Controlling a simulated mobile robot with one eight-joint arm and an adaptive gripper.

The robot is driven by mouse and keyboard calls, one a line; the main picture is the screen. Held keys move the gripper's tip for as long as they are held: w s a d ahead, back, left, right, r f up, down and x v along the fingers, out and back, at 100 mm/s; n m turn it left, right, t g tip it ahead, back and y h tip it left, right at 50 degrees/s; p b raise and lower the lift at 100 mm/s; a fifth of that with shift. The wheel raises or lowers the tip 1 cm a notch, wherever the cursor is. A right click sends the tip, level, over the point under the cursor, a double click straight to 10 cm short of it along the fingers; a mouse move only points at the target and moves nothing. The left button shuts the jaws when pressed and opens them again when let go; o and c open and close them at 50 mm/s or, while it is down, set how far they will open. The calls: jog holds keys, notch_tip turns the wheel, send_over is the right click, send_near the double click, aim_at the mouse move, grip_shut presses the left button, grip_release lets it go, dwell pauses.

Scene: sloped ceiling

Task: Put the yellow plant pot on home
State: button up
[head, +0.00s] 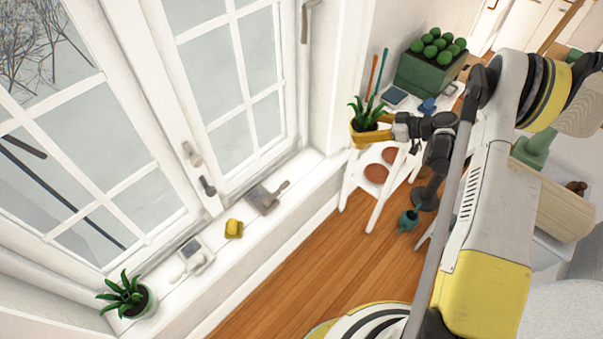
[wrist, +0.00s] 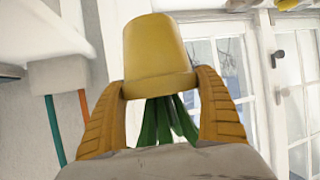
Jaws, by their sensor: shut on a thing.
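The yellow plant pot (head: 359,137) holds a green spiky-leaved plant and is upright in the head view. My gripper (head: 386,128) is shut on it from the right, in front of or above the white stand; I cannot tell the exact gap. In the wrist view the yellow pot (wrist: 158,50) sits between the two yellow fingers of my gripper (wrist: 160,84), one on each side. The pot appears upside down there, with its leaves pointing down. No place marked "home" can be made out.
The white windowsill (head: 222,262) bears a potted plant (head: 127,298), a grey device (head: 192,250), a yellow block (head: 233,229) and a grey tool (head: 266,197). A white stand (head: 351,187) holds terracotta saucers (head: 376,173). A teal watering can (head: 408,220) is below. A green crate (head: 425,74) stands behind.

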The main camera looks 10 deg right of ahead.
jog(key=s+a+f+n+g+y, duration=0.2)
jog(key=s+a+f+n+g, duration=0.15)
jog(key=a, duration=0.65)
jog(key=shift+n+g, duration=0.25)
jog(key=shift+w+a+f+b, duration=0.75)
jog(key=shift+a+f+b, duration=0.45)
jog(key=shift+a+f, duration=0.6)
jog(key=shift+w+a+f+b, duration=0.8)
jog(key=shift+a+f+b, duration=0.45)
jog(key=shift+a+f, duration=0.55)
jog(key=shift+w+a+f+b, duration=0.75)
jog(key=shift+a+f+b, duration=0.6)
jog(key=shift+f, duration=0.75)
jog(key=shift+a+r, duration=0.1)
jog(key=shift+a, duration=0.05)
